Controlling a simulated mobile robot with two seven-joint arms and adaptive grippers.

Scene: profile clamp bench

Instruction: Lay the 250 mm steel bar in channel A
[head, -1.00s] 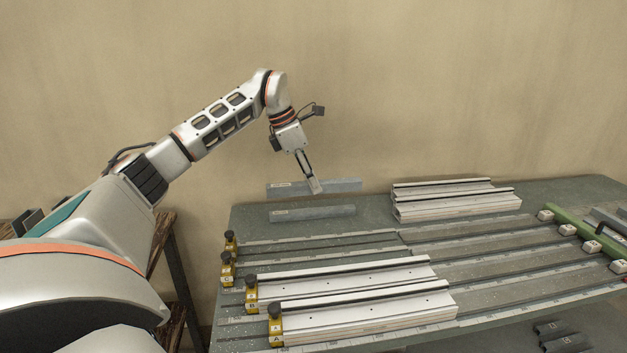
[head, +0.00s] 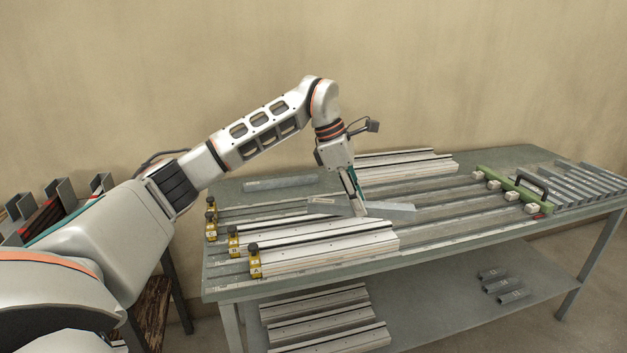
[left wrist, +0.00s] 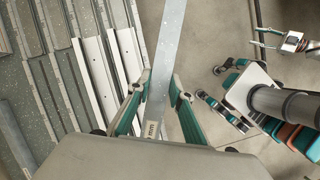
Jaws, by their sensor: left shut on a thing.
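My left gripper (head: 360,205) is shut on a grey steel bar (head: 398,208) and holds it roughly level above the bench. My right gripper (left wrist: 275,39) shows only in the left wrist view, open and empty.
Another grey bar (head: 280,183) lies at the bench's back left. White profiles (head: 410,162) lie at the back. A green bar with a black handle (head: 525,195) and several grey bars (head: 580,183) are at the right. More profiles (head: 320,318) lie on the lower shelf.

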